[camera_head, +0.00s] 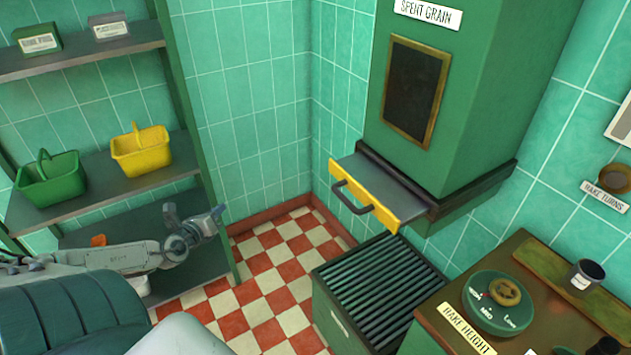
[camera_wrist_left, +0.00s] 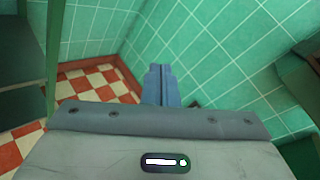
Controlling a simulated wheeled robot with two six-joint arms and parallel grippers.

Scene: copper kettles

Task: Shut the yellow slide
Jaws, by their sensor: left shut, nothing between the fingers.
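The yellow slide (camera_head: 378,207) is a grey plate with a yellow front edge and a dark bar handle (camera_head: 350,197). It sticks out of the foot of the green spent grain chute (camera_head: 475,90), pulled out towards the left. My left gripper (camera_head: 219,212) is left of the slide, well apart from it, in front of the shelf. Its blue fingers (camera_wrist_left: 162,84) are together and empty in the left wrist view. The slide is not clearly visible there. My right gripper is not in view.
A green slatted grate box (camera_head: 378,290) stands on the floor below the slide. A shelf on the left holds a green basket (camera_head: 52,182) and a yellow basket (camera_head: 142,152). A counter with a rake height dial (camera_head: 492,318) is at lower right. Tiled floor lies between.

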